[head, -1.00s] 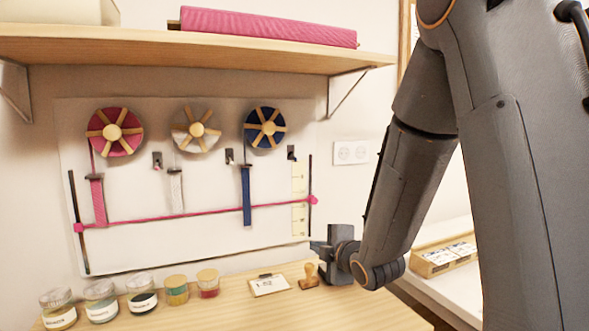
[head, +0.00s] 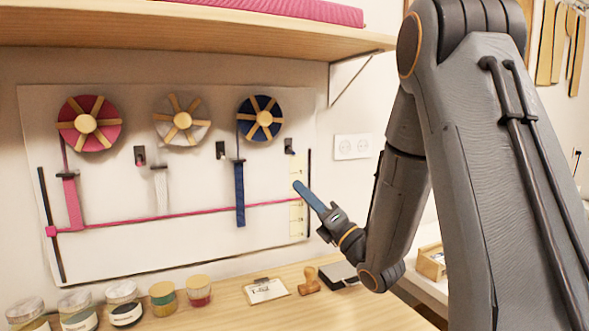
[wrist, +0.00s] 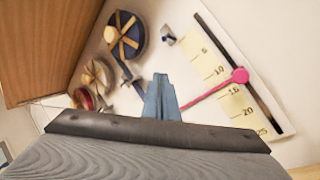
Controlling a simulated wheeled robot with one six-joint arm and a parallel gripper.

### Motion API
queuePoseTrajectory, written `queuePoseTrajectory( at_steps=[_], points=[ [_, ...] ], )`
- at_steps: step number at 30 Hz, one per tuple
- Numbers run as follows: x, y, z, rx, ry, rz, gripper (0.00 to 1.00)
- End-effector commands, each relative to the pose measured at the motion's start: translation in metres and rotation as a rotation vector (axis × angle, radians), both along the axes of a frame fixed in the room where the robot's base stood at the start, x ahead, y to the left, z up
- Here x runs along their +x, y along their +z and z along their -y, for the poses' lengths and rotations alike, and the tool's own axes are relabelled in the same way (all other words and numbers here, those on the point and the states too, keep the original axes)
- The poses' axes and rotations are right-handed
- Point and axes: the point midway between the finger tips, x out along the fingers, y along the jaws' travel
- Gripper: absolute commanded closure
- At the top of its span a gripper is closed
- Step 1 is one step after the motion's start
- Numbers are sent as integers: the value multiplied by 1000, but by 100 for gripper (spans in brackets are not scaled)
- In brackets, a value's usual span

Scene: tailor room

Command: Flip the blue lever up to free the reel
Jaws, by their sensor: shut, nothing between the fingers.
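The blue reel (head: 262,119) hangs on the white wall board, with a blue ribbon (head: 240,193) hanging from it. A small dark lever (head: 289,146) sits to the right of the blue reel; its blue colour is hard to make out at this size. My gripper (head: 297,186) is shut and empty, its blue-grey fingers pointing up and left, below the lever in the picture. In the wrist view, my gripper's fingertips (wrist: 160,78) are together, the blue reel (wrist: 125,38) is at the upper left and the lever (wrist: 168,35) is above the tips, apart from them.
A pink reel (head: 88,124) and a white reel (head: 182,120) hang further left with their own levers. A pink cord (head: 180,217) crosses the board to a yellow scale (wrist: 232,90). A shelf (head: 200,45) juts out above. Jars (head: 124,303) and a stamp (head: 309,281) stand below.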

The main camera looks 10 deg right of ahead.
Motion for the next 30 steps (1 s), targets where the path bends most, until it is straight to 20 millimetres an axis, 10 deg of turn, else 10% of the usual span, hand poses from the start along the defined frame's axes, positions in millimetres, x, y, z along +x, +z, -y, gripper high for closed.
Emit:
queuePoseTrajectory(
  at_steps=[18,30],
  points=[
    [78,47,-48,0,7,0,100],
    [70,61,-11,1,4,-2,100]
  ],
)
